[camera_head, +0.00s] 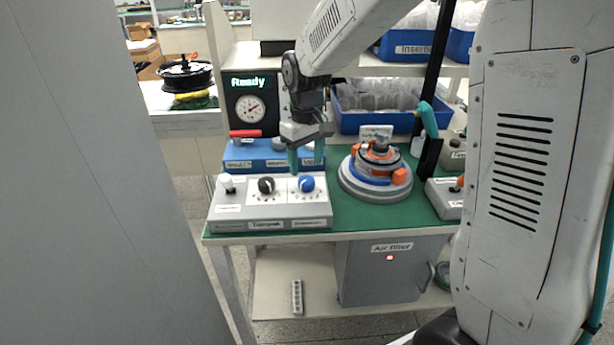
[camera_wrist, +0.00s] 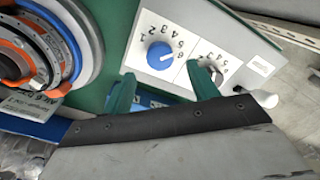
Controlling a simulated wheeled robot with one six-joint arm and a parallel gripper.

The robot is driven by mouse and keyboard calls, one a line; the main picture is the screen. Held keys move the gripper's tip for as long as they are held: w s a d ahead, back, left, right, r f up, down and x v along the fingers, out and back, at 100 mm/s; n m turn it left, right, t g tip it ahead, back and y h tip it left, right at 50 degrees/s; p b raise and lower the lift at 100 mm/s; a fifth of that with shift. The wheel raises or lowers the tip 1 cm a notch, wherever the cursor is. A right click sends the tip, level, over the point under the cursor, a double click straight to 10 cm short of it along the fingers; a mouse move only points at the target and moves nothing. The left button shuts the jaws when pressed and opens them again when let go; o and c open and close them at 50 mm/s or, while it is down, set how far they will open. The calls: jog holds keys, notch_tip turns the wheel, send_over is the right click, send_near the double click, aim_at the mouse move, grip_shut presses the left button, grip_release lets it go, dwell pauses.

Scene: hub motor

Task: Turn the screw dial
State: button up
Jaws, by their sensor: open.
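A grey control box (camera_head: 270,210) stands at the front left of the green bench top. It carries a black dial (camera_head: 266,185) and a blue dial (camera_head: 306,184) on white scale plates; I cannot read which is the screw dial. My gripper (camera_head: 307,160) is open and empty, with teal fingers pointing down just above and behind the blue dial. In the wrist view the blue dial (camera_wrist: 160,55) lies ahead of the gap between the fingertips (camera_wrist: 161,86), apart from both.
A blue box with a red handle (camera_head: 245,133) stands behind the control box. The orange and grey hub motor fixture (camera_head: 376,172) is to the right. A gauge unit (camera_head: 250,105) reads "Ready". A blue bin (camera_head: 365,118) stands behind. A white knob (camera_head: 228,182) rises at the box's left.

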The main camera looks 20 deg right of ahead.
aim_at(307, 180)
notch_tip(307, 180, down, 5)
jog(key=shift+f, duration=0.2)
jog(key=c, duration=1)
